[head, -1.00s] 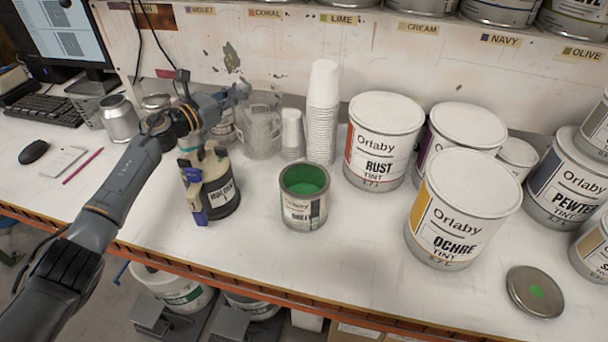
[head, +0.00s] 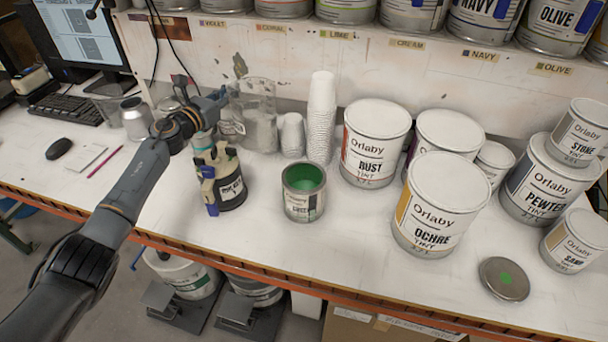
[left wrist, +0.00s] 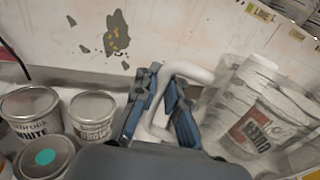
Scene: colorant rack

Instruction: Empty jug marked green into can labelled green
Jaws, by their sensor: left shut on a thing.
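The clear jug (head: 259,122) stands out at the back of the bench, beside the paper cups. My left gripper (head: 224,96) is at its left side, shut on its handle. In the left wrist view, the pale handle (left wrist: 188,70) passes between the fingers of my left gripper (left wrist: 160,104). I cannot tell whether the jug's base touches the bench, and its marking is not readable. The open can (head: 304,203) stands upright nearer the front, with green inside; its label is only partly legible. My right gripper is not in view.
A dark-labelled can (head: 231,188) with blue and cream pieces beside it stands left of the open can. Paper cups (head: 321,105), the RUST can (head: 376,145) and the OCHRE can (head: 440,205) stand right. A green-dotted lid (head: 503,279) lies front right.

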